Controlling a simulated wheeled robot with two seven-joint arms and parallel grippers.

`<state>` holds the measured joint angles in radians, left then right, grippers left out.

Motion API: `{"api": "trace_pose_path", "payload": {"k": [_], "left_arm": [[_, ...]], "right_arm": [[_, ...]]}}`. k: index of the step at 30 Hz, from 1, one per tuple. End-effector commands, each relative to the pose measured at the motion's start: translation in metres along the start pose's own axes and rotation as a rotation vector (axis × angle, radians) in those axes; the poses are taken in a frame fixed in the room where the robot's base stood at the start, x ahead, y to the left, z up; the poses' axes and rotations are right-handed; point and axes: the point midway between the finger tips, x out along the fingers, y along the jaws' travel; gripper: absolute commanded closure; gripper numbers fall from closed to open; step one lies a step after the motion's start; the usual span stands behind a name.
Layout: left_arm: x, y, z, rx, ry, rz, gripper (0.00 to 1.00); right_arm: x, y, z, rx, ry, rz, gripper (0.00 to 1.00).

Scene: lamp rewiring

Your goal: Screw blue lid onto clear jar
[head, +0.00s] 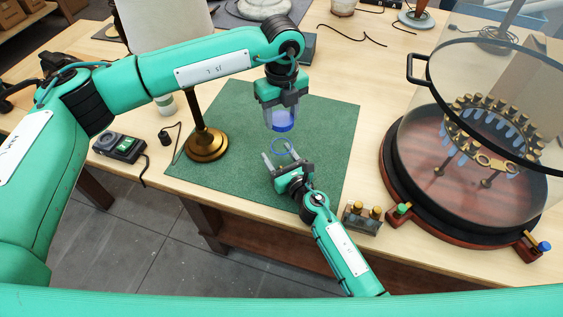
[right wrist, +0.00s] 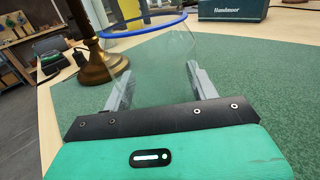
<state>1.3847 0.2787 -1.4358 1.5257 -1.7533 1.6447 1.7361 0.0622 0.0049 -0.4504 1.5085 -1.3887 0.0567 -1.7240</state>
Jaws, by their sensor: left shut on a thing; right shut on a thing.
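The blue lid (head: 283,124) is in my left gripper (head: 282,114), which points down over the green mat and is shut on it. My right gripper (head: 280,162) is shut on the clear jar (head: 284,154), whose see-through wall is hard to make out in the head view. The jar has a blue ring at its rim. In the right wrist view the jar (right wrist: 150,62) stands between the fingers of my right gripper (right wrist: 158,88), with the blue ring at its top. The lid appears apart from the jar, farther back in the head view.
A green mat (head: 230,110) lies on the wooden table. A brass lamp stand (head: 205,142) stands at its left, with a black meter (head: 120,147) beyond. A large glass-domed round device (head: 460,200) fills the right. A small block with brass knobs (head: 362,217) sits near the front edge.

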Motion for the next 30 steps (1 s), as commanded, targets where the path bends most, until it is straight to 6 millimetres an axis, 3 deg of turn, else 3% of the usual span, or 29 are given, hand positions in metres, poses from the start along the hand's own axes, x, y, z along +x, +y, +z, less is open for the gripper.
{"api": "trace_pose_path", "payload": {"k": [5,15,30], "left_arm": [[0.007,0.0,0.0,0.0,0.001,0.001,0.69],[0.049,0.0,0.0,0.001,0.001,0.001,0.69],[0.05,0.0,0.0,0.0,0.001,0.0,0.69]], "right_arm": [[0.0,0.0,0.0,0.0,0.0,0.0,0.82],[0.0,0.0,0.0,0.0,0.0,-0.001,0.82],[0.0,0.0,0.0,0.0,0.001,-0.001,0.82]]}}
